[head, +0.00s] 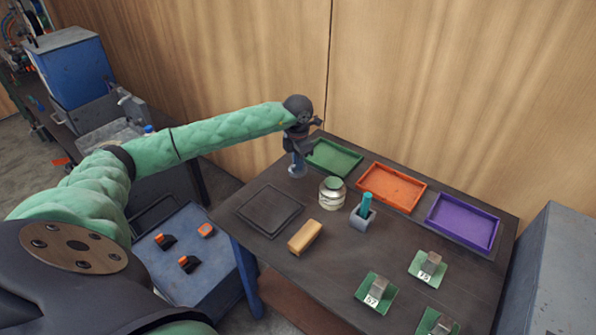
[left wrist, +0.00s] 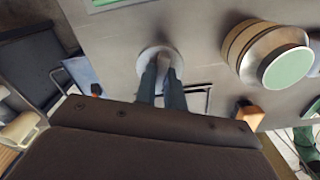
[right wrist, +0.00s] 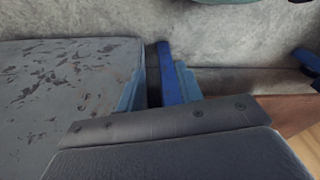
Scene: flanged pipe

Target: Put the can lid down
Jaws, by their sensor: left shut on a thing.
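The can lid (head: 297,171) is a pale grey disc near the table's back left edge. In the left wrist view the lid (left wrist: 146,56) lies under my fingertips, with its middle between them. My left gripper (head: 297,150) is shut on the lid from above. The lid is at or just above the table top; I cannot tell if it touches. The can (head: 331,200) stands upright to the right of the lid, with a green round top. My right gripper (right wrist: 160,85) shows only in its wrist view, open, with no held thing visible.
Green (head: 333,157), orange (head: 392,187) and purple (head: 464,222) trays line the table's back. A black square tray (head: 269,209), a tan block (head: 305,237) and a grey holder (head: 362,216) with a teal piece stand nearby. Green boards (head: 376,293) with metal blocks lie at front right.

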